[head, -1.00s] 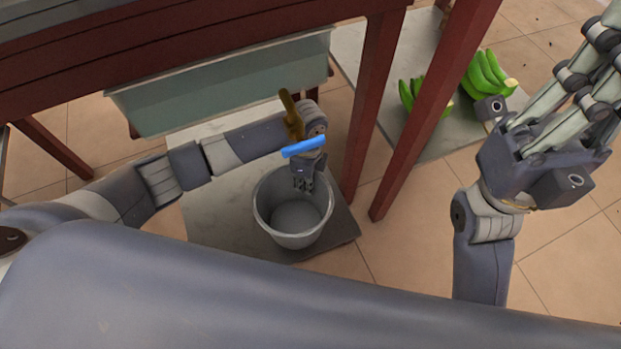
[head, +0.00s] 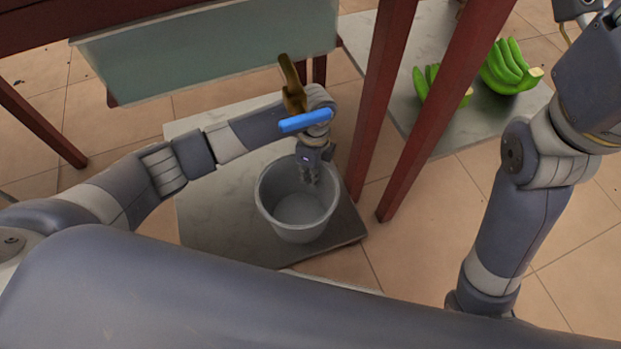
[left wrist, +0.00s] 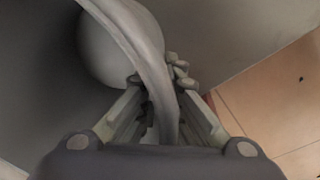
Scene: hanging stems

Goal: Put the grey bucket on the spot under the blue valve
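The grey bucket (head: 299,222) stands upright on a grey stone slab (head: 215,215). The blue valve (head: 305,121), a blue handle by a brown spout (head: 292,88), shows above the bucket's far side and overlaps my left wrist. My left gripper (head: 312,180) points down at the bucket's far rim. In the left wrist view the bucket's rim (left wrist: 130,38) runs between the fingers, which look closed on it. My right arm is raised at the right; only the base of its hand shows and its fingers are cut off by the frame's top edge.
A pale green trough (head: 210,55) hangs behind the slab. Dark red wooden posts (head: 385,85) stand just right of the bucket. Green bananas (head: 510,68) lie on another slab at the upper right. Tiled floor is clear at lower right.

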